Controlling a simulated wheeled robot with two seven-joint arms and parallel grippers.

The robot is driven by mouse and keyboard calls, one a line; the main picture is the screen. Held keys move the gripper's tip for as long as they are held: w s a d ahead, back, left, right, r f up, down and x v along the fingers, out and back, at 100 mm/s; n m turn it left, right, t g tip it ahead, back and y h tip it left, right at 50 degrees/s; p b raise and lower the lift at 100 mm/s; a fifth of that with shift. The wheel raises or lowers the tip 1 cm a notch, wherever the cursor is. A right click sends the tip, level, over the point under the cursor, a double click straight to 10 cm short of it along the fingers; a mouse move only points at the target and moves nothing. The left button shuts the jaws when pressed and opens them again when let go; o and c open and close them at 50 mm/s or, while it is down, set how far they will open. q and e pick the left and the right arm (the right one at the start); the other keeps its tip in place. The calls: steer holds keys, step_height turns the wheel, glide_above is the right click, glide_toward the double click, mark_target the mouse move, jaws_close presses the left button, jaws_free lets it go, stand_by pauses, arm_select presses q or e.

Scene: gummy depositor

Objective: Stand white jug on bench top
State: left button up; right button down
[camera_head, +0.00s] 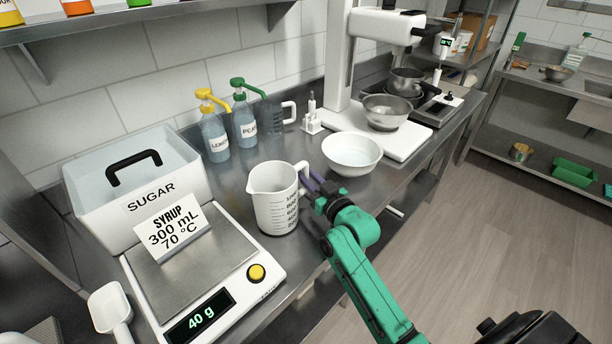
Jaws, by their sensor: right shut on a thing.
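The white jug (273,200) stands upright, with black graduation marks on its side and its spout to the left. It appears to rest on the steel bench top (237,205), between the scale and the white bowl; I cannot tell whether its base touches. My right gripper (309,183) reaches it from the right and is shut on the jug's handle (302,170). The fingertips are partly hidden at the handle. My left gripper is not in view.
A scale (262,292) reading 40 g carries a syrup card (172,231). The sugar box (135,185), pump bottles (214,136), a clear jug (277,117) and a white bowl (352,153) stand around. A mixer stand (338,60) is behind.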

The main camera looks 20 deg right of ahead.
steer(key=shift+s+a+f, duration=0.1)
steer(key=shift+f, duration=0.45)
steer(key=shift+s+a+f, duration=0.1)
steer(key=shift+f, duration=0.45)
steer(key=c, duration=0.7)
jaws_free()
steer(key=shift+f, duration=0.1)
steer(key=shift+s+f+b, duration=0.25)
steer(key=shift+s+b, duration=0.1)
steer(key=shift+b, duration=0.05)
steer(key=s, duration=0.4)
steer(key=s+d+r+b, duration=0.1)
steer(key=s, duration=0.3)
steer(key=s+d+r+b, duration=0.1)
steer(key=s, duration=0.4)
steer(key=shift+d, duration=0.15)
steer(key=shift+s+r, duration=0.2)
steer(key=shift+s, duration=0.05)
